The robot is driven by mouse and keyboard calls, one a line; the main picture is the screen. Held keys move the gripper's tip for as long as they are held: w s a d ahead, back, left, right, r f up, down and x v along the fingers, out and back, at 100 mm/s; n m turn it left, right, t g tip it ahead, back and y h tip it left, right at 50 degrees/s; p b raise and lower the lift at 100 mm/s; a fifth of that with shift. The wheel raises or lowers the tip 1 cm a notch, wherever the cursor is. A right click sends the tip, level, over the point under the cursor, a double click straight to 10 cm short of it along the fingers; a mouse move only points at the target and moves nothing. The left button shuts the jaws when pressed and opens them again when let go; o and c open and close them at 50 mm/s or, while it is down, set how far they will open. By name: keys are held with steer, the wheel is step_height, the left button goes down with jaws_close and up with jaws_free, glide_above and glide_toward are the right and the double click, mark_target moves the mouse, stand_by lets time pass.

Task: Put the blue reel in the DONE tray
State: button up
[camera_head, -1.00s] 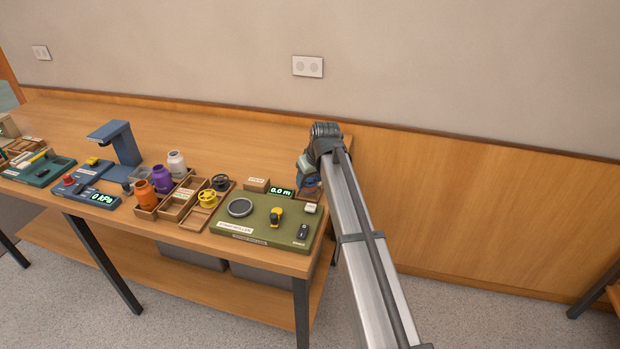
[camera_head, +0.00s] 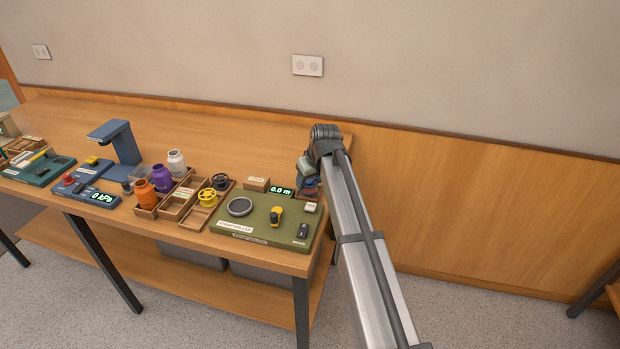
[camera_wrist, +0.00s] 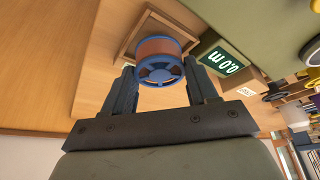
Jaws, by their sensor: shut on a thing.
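My gripper (camera_wrist: 164,88) is shut on the blue reel (camera_wrist: 160,60), which has blue flanges and a brownish-orange winding. The reel is held at the fingertips, over or partly inside a small wooden tray (camera_wrist: 127,45); I cannot tell whether it touches the tray floor. In the head view the gripper and reel are at the right end of the bench, behind the green stand, mostly covered by my own arm. No DONE lettering is readable on this tray.
The green stand (camera_head: 255,232) has a round plate and a lit "0.0 m" display (camera_head: 281,191). A small box (camera_head: 256,184) stands beside the display. A yellow reel (camera_head: 208,197) and a dark reel (camera_head: 220,181) are in a wooden tray to the left. The wall is close behind.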

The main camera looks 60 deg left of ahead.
steer(key=shift+f, duration=0.6)
stand_by(1.1)
steer(key=o, duration=1.2)
steer(key=shift+o, duration=0.4)
steer(key=shift+o, duration=0.8)
steer(key=shift+s, duration=0.1)
steer(key=shift+r, duration=4)
